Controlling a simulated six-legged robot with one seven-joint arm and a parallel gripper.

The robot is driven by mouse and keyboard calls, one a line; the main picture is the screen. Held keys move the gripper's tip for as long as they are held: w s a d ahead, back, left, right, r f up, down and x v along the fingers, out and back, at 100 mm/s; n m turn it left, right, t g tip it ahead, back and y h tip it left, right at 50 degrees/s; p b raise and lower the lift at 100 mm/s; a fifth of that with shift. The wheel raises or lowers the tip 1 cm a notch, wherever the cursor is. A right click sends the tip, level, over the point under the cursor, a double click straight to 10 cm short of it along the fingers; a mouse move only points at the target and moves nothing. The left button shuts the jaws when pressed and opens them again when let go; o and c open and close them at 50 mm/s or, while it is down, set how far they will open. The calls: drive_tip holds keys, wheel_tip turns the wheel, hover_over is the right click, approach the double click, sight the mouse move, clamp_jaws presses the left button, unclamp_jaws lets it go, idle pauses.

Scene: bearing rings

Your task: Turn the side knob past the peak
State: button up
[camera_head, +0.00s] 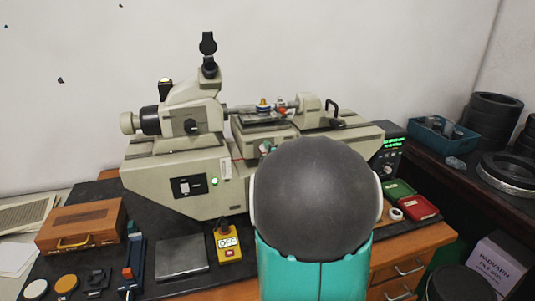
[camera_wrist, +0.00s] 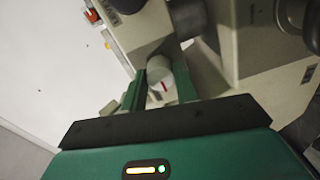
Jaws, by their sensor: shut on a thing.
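The side knob (camera_wrist: 157,70) is a pale round knob with a red mark, seen in the wrist view on the side of the measuring machine. My gripper (camera_wrist: 162,82) has its two green fingers on either side of this knob and is shut on it. In the head view the beige measuring machine (camera_head: 180,172) stands on the bench, with an eyepiece at its upper left.
A green-lit display box (camera_head: 391,150) stands at the machine's right end. A wooden case (camera_head: 82,224), a grey plate (camera_head: 181,257) and a yellow box marked OFF (camera_head: 228,243) lie in front. Dark rings (camera_head: 490,115) and a blue bin (camera_head: 437,134) are on the right bench.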

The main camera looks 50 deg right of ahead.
drive_tip(key=shift+n, duration=0.3)
drive_tip(key=o, duration=1)
drive_tip(key=shift+s, duration=0.1)
drive_tip(key=v, duration=1.3)
drive_tip(key=shift+s+a, duration=0.2)
drive_tip(key=shift+s, duration=0.1)
